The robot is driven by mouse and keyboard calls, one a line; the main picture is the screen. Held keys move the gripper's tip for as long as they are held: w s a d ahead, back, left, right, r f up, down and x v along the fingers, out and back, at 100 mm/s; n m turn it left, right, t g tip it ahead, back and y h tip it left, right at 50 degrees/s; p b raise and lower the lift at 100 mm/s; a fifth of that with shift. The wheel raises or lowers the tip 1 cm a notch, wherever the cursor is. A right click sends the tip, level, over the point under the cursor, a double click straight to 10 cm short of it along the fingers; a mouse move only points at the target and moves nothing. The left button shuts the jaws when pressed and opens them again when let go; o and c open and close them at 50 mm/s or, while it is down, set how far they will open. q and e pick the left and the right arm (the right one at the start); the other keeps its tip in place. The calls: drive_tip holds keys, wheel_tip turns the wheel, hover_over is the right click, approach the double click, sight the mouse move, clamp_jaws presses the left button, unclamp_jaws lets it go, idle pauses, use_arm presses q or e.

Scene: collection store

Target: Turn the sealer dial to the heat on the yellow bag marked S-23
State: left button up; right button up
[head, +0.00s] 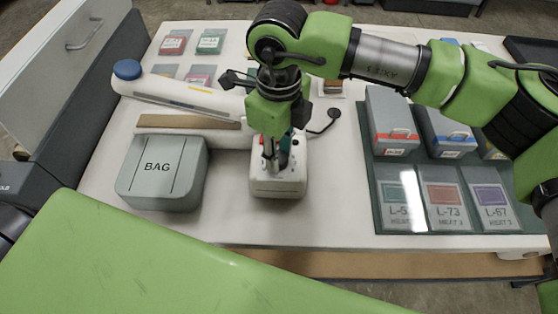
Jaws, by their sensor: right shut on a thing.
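The sealer's white control box (278,188) stands in the middle of the table near the front. My right gripper (271,160) points straight down over it and is shut on the dial on its top. The gripper hides the dial, so its setting cannot be read. The sealer's long white arm (185,96), with a blue knob at its left end, lies behind. Small bags lie at the back left, among them a red one (174,43) and a green one (211,42). I cannot make out a yellow bag marked S-23. My left gripper is not in view.
A grey box marked BAG (161,173) stands left of the control box. At right, a dark tray (379,222) holds bags marked L-73 and L-67 and another partly glared one, with grey bins behind. The front table strip is clear.

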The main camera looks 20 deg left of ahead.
drive_tip(key=shift+m+b, duration=0.7)
drive_tip(key=shift+b, duration=0.1)
drive_tip(key=shift+r, duration=0.1)
drive_tip(key=o, duration=0.8)
drive_tip(key=shift+o, duration=0.2)
wheel_tip(320, 180, up, 12)
